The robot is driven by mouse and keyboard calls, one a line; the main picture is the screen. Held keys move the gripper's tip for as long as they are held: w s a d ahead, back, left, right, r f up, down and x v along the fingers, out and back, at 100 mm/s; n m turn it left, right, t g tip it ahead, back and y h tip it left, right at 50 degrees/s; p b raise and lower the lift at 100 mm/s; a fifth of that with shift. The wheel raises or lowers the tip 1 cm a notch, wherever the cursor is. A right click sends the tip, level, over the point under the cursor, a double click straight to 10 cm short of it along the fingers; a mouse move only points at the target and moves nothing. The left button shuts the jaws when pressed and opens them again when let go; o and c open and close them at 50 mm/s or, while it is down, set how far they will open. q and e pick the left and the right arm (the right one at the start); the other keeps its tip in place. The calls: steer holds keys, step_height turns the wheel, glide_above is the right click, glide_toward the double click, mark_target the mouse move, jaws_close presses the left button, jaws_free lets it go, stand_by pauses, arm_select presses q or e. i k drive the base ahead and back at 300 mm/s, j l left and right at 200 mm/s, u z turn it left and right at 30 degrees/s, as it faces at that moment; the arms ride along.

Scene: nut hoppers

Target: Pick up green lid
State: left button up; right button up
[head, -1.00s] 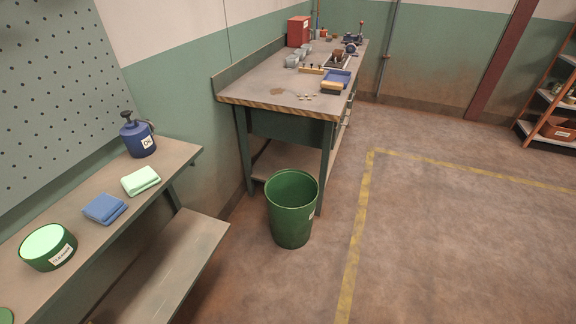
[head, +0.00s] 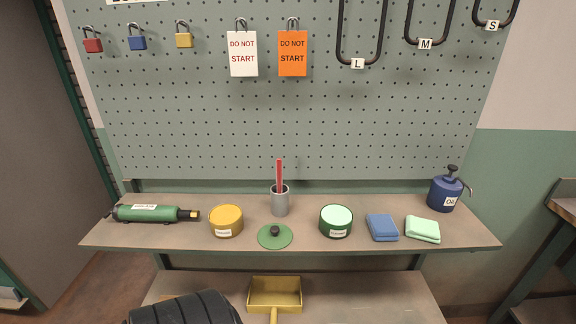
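The green lid (head: 275,236) lies flat on the shelf top near its front edge, a round disc with a dark knob in the middle. It sits between a yellow tin (head: 226,221) on the left and an open green tin (head: 336,221) with pale green contents on the right. A grey metal cup (head: 280,201) with a red stick stands just behind the lid. Neither of my grippers shows in the head view.
The shelf (head: 184,238) also holds a green cylindrical tool (head: 150,213), a blue cloth (head: 382,227), a pale green cloth (head: 423,229) and a blue oil can (head: 446,192). A pegboard (head: 300,120) rises behind. A yellow dustpan (head: 274,291) lies on the lower shelf.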

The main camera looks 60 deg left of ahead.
mark_target(274, 236)
steer(key=u, duration=1.35)
